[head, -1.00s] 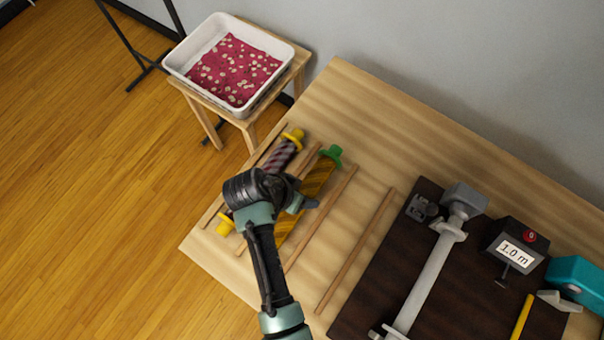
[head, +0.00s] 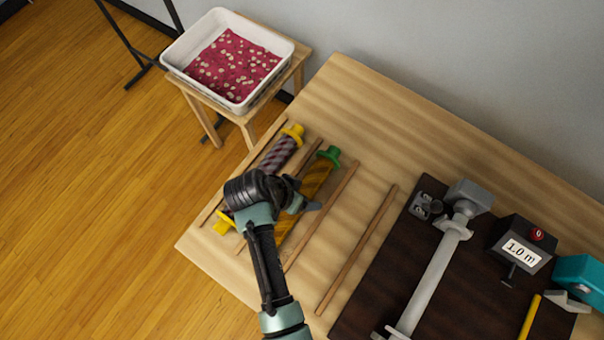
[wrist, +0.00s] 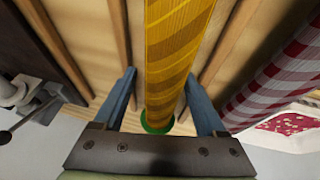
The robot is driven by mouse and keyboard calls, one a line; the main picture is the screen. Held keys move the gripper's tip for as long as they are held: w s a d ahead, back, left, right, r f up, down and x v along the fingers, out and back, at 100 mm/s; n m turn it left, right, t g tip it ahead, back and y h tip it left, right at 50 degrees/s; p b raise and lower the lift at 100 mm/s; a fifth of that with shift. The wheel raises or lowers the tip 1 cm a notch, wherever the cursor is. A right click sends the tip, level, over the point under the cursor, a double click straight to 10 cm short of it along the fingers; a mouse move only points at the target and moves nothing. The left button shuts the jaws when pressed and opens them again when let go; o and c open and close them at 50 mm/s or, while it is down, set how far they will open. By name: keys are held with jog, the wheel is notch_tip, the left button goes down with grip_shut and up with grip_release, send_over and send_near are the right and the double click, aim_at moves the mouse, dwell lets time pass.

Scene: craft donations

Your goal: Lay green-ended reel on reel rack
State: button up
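The green-ended reel, wound in yellow-brown striped cloth, lies lengthwise between two wooden rails of the reel rack (head: 347,184). Its green end (head: 329,154) points to the back of the table; my arm hides its near part. My gripper (head: 300,202) is over the reel. In the wrist view my gripper (wrist: 159,76) is open, with one finger on each side of the reel (wrist: 172,50). A gap shows at the left finger; whether the right finger touches cannot be told. The reel appears to rest on the rack.
A checked reel with yellow ends (head: 280,155) lies in the slot to the left. A bare rail (head: 360,247) stands to the right, then a dark board (head: 395,285) with a grey bar device and a 1.0 m counter (head: 518,248). A white tray (head: 190,70) sits on a stool.

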jog(key=shift+o, duration=1)
jog(key=shift+r, duration=0.1)
jog(key=v, duration=1.3)
